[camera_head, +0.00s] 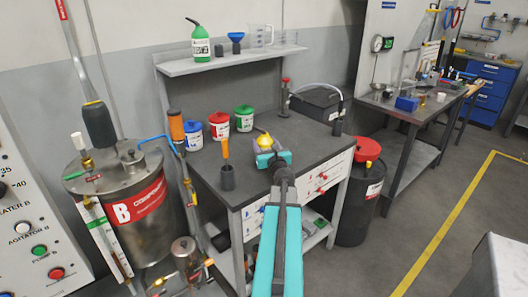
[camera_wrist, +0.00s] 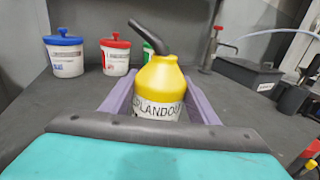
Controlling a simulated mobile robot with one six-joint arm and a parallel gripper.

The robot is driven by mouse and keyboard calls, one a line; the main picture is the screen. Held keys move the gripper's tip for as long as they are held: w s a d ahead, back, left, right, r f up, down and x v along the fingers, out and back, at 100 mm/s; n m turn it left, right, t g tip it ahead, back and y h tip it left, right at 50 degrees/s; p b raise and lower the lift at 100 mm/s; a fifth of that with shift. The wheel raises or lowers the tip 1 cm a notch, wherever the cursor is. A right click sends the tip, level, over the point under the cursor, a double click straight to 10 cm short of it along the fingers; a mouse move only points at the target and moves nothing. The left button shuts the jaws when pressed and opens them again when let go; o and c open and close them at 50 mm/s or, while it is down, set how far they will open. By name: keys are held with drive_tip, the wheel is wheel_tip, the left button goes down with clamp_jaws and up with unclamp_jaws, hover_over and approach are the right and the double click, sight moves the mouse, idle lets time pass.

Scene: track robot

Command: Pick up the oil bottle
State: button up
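A yellow oil bottle (camera_wrist: 160,82) with a dark angled spout and a white label stands upright on the dark bench top in the wrist view. In the head view its yellow top (camera_head: 264,141) shows just beyond my gripper (camera_head: 268,158). In the wrist view the two purple fingers of my gripper (camera_wrist: 160,98) lie on either side of the bottle. I cannot tell whether they press on it. The bottle's base is hidden behind the gripper body. A green bottle (camera_head: 201,48) with a dark spout stands on the shelf above.
Blue-, red- and green-lidded tubs (camera_head: 218,124) stand behind the bottle on the bench (camera_head: 300,135). A black box (camera_head: 318,104) and pump are at the back right. A red-lidded drum (camera_head: 360,205) stands right of the bench.

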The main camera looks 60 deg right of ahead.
drive_tip(key=c, duration=0.8)
drive_tip(key=shift+r, duration=0.15)
